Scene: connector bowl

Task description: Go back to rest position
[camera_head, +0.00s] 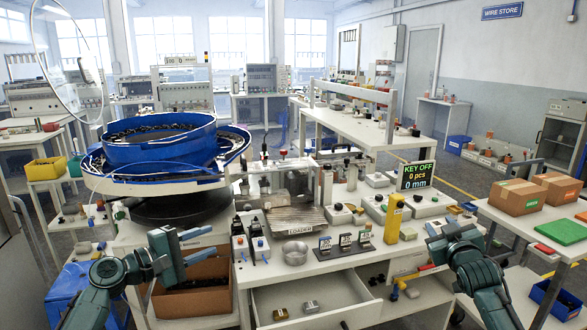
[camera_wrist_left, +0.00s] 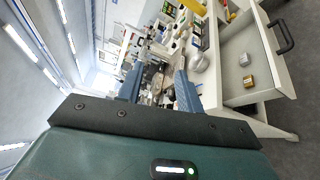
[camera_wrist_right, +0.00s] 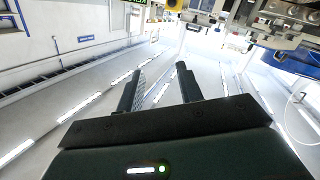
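My left gripper (camera_head: 172,254) is at the left front of the workbench in the head view, above a brown cardboard box (camera_head: 197,287). Its two fingers stand apart with nothing between them in the left wrist view (camera_wrist_left: 157,88). My right gripper (camera_head: 450,240) is at the right of the bench in the head view, near the yellow stand. The right wrist view (camera_wrist_right: 160,88) shows its two fingers apart and empty, with open room beyond them.
A blue bowl feeder (camera_head: 160,140) stands at the back left of the bench. An open drawer (camera_head: 315,300) juts out in front and holds two small metal blocks. A metal bowl (camera_head: 295,253) is on the bench top. Cardboard boxes (camera_head: 517,197) sit on the right table.

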